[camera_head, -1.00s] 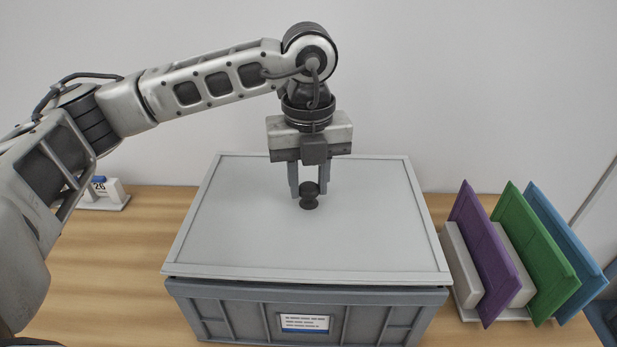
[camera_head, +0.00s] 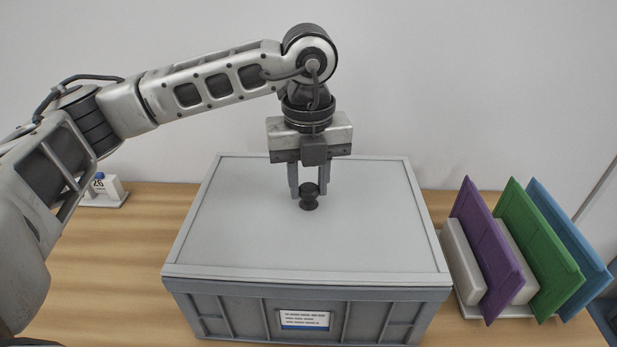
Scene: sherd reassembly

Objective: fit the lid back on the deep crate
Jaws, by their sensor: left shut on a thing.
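The deep crate (camera_head: 246,312) is grey, with a white and blue label on its front wall, and stands on the wooden table. The light grey lid (camera_head: 245,215) lies level over the crate, its front edge against the rim with no clear gap showing. The back and far sides of the rim are hidden under the lid. My left gripper (camera_head: 308,192) points straight down over the lid's middle, with its fingers shut on the dark round knob (camera_head: 309,198). My right gripper is out of view.
A rack (camera_head: 463,263) at the right holds tilted purple (camera_head: 484,245), green (camera_head: 540,250) and blue (camera_head: 568,235) panels close to the crate. A small white stand marked 26 (camera_head: 101,188) is at the back left. The table (camera_head: 110,265) left of the crate is clear.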

